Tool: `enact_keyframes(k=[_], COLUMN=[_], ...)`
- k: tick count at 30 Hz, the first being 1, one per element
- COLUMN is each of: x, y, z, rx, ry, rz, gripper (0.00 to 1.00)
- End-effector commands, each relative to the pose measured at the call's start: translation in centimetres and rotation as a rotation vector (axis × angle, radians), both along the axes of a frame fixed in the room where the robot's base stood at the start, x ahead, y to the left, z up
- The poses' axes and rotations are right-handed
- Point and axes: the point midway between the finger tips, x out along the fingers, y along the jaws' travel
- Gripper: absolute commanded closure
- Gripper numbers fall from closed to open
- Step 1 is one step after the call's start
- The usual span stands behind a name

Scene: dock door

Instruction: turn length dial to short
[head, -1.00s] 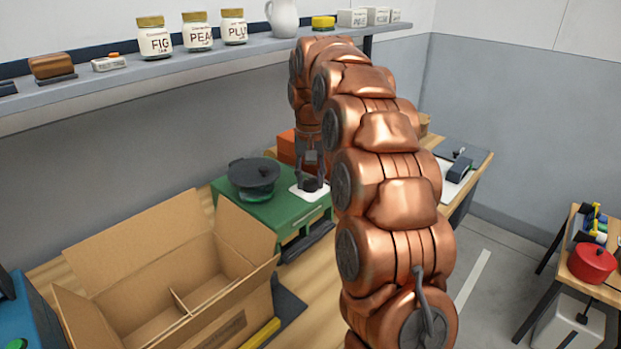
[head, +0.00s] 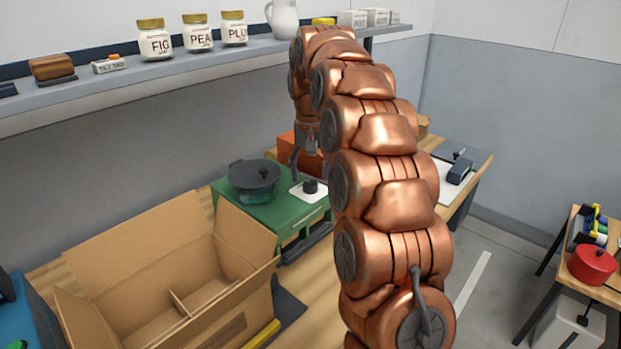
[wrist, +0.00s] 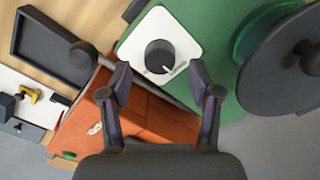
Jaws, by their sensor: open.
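The length dial (head: 310,186) is a small dark knob on a white plate on top of a green machine (head: 284,212). In the wrist view the dial (wrist: 160,57) shows a pale pointer line towards its lower right; the lettering on the plate (wrist: 188,40) is too small to read. My gripper (wrist: 163,82) is open and empty. Its fingertips are spread below the dial in the wrist view, apart from it. In the head view my gripper (head: 309,170) hangs above and behind the dial, partly hidden by my arm.
A dark round lidded part (head: 254,176) sits on the green machine left of the dial. An orange box (wrist: 135,118) lies close under my gripper. An open cardboard box (head: 180,290) stands at the front left. A shelf (head: 190,68) with jars runs above the bench.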

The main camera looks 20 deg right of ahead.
Motion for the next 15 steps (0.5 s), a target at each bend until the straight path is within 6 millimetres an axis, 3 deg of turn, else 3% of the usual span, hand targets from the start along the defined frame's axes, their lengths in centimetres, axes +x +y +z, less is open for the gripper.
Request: enact_keyframes(k=[6,15], x=[0.0,0.0], y=[0.0,0.0], z=[2.5,4.6], rx=[0.000,0.000], ry=[-0.002,0.002], rz=[0.000,0.000], gripper=[0.37,0.37])
